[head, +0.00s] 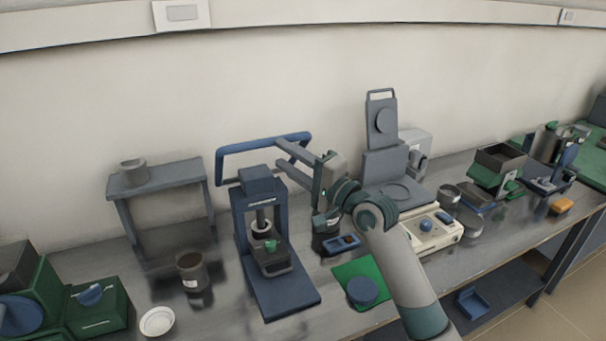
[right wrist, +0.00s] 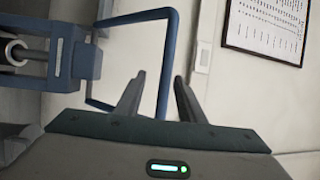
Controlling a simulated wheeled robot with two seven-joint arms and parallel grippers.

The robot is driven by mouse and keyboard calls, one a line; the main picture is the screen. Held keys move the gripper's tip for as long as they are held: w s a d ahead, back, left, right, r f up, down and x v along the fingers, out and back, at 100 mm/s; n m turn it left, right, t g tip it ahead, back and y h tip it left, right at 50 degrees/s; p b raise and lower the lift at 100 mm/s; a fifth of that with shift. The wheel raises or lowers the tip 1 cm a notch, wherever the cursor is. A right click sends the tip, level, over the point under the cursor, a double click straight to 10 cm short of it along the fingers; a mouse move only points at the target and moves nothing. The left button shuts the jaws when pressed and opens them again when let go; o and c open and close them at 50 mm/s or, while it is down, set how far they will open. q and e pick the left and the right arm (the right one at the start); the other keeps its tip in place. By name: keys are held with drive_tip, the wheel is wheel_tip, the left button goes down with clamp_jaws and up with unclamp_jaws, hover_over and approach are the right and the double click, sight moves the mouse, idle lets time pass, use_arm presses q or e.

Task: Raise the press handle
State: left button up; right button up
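The blue press (head: 256,195) stands on the bench left of centre in the head view, with a small container on its lower platform. Its handle (head: 262,142) is a blue bar loop extending from the top of the press. In the right wrist view the handle (right wrist: 138,17) is at the upper middle and the press body (right wrist: 70,58) is at left. My right gripper (head: 280,152) is open at the right part of the handle. In the wrist view one handle bar appears between the fingers (right wrist: 160,78), with gaps beside it; contact cannot be told. My left gripper is out of view.
A grey stand (head: 160,178) and dark jar (head: 192,272) are left of the press. A white dish (head: 157,321) lies in front. A green mat (head: 371,268), a balance-like device (head: 433,232) and a grey hinged unit (head: 385,163) stand to the right. The wall is close behind.

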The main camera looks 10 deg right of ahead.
drive_tip(key=shift+b+v, duration=0.5)
drive_tip(key=shift+v, duration=1.95)
